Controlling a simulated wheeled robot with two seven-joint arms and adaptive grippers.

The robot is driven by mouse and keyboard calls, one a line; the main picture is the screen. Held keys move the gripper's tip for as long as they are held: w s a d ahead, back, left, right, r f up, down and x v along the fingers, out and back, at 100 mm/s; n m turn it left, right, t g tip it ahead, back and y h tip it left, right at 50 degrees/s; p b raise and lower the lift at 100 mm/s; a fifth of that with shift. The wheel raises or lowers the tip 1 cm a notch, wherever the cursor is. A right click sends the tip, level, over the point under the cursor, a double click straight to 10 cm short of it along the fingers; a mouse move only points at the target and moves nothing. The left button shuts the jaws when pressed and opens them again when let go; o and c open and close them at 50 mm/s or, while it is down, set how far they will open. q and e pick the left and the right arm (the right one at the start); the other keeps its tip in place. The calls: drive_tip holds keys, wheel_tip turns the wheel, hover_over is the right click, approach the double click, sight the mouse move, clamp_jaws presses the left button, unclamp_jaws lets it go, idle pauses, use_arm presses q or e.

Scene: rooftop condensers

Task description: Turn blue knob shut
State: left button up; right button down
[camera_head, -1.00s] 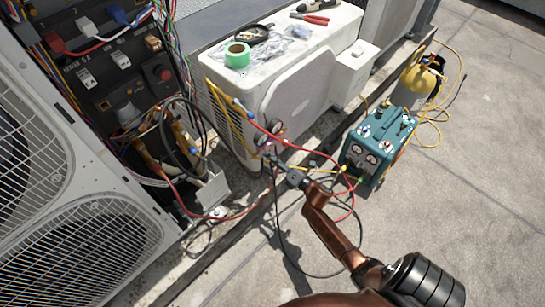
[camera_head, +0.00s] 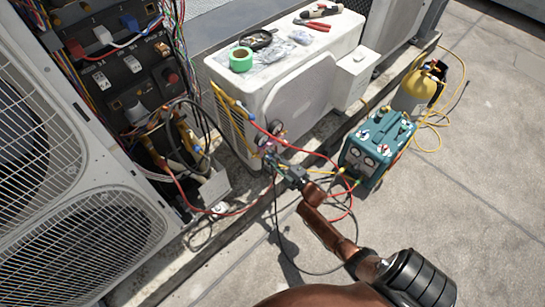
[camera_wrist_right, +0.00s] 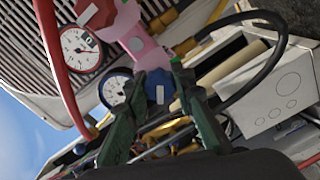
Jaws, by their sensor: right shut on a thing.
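A pink gauge manifold (camera_head: 266,146) with two round gauges hangs at the near corner of the white condenser. In the right wrist view the pink manifold body (camera_wrist_right: 148,48) is close, with a red-rimmed gauge (camera_wrist_right: 80,47), a blue-rimmed gauge (camera_wrist_right: 116,91) and a red knob (camera_wrist_right: 96,13). My right gripper (camera_head: 279,165) is at the manifold's lower side. My left gripper is not in view.
Red, yellow and black hoses loop around my right arm. A teal recovery machine (camera_head: 376,147) and a yellow cylinder (camera_head: 418,85) stand to the right. Tape and tools lie on the white condenser (camera_head: 300,87). An open electrical panel (camera_head: 127,75) is at left.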

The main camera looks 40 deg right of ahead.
drive_tip(key=m+p, duration=0.1)
drive_tip(key=m, duration=0.4)
drive_tip(key=shift+d+m+p, duration=0.1)
drive_tip(key=shift+m+p, duration=0.2)
use_arm(q)
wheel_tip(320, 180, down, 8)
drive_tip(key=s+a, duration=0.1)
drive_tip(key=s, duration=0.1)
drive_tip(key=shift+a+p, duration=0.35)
drive_tip(key=shift+p, duration=0.1)
use_arm(e)
drive_tip(key=shift+f+m, duration=0.1)
drive_tip(key=shift+m, duration=2.2)
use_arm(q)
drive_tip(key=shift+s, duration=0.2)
use_arm(e)
drive_tip(key=c, duration=1.6)
unclamp_jaws()
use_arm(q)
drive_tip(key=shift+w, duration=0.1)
use_arm(e)
drive_tip(key=shift+s, duration=0.15)
drive_tip(key=s, duration=1.1)
drive_tip(key=shift+s+d, duration=0.35)
drive_tip(key=shift+d, duration=0.05)
